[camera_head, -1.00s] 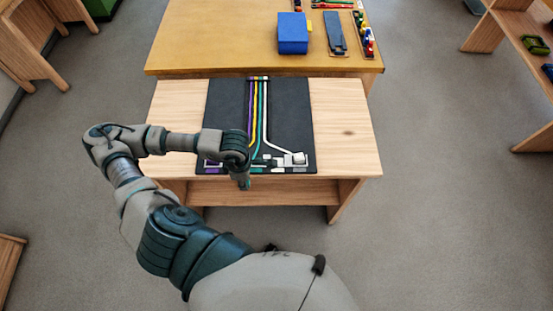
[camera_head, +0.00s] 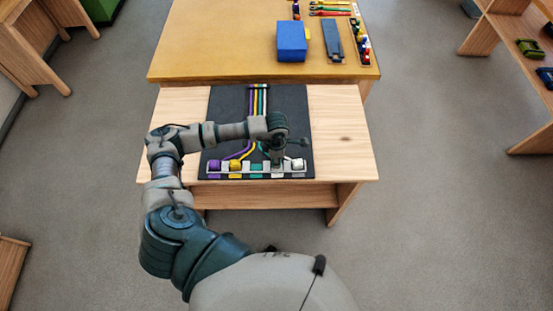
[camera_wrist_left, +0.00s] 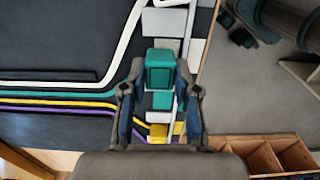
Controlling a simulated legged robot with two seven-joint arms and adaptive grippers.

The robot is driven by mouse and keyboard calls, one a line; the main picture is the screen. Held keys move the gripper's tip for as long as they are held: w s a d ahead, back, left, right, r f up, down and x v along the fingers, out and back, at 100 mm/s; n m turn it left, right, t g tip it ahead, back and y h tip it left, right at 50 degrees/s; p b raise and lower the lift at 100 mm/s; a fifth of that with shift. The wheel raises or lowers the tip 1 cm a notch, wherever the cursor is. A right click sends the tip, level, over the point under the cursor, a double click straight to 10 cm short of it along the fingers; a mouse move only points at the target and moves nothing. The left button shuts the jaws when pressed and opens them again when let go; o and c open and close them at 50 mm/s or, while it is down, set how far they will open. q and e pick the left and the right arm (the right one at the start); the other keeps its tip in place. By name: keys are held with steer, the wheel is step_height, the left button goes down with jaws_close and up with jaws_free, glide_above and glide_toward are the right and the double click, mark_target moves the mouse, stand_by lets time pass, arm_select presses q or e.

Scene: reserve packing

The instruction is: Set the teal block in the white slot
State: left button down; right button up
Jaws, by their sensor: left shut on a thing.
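My left gripper (camera_head: 278,159) is over the slotted strip at the front of the dark mat, between the teal-marked place and the white block (camera_head: 298,164). In the left wrist view its two fingers (camera_wrist_left: 160,88) are shut on the teal block (camera_wrist_left: 160,69), one on each side. The block is hard to make out in the head view. The strip (camera_head: 225,172) has a teal-marked place (camera_head: 256,168) just left of my gripper. The place under my gripper is hidden; I cannot tell whether the block touches it. My right gripper is not in view.
A purple block (camera_head: 214,165) and a yellow block (camera_head: 236,165) sit in the strip's left end. Coloured lines run up the mat (camera_head: 228,112). A yellow-topped table (camera_head: 215,50) behind holds a blue box (camera_head: 291,41). Bare wood (camera_head: 345,145) is free at right.

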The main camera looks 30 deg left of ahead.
arm_select(q)
steer(key=shift+a+f, duration=0.1)
steer(key=shift+f, duration=0.35)
steer(key=shift+d, duration=0.25)
steer(key=c, duration=1)
jaws_free()
steer(key=shift+o, duration=0.7)
steer(key=shift+d, duration=0.1)
steer(key=shift+r, duration=0.1)
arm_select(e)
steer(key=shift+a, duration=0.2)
arm_select(q)
steer(key=shift+r, duration=0.2)
step_height(320, 180, up, 12)
steer(key=b, duration=0.1)
steer(key=shift+f+b, duration=0.2)
steer(key=shift+b, duration=0.1)
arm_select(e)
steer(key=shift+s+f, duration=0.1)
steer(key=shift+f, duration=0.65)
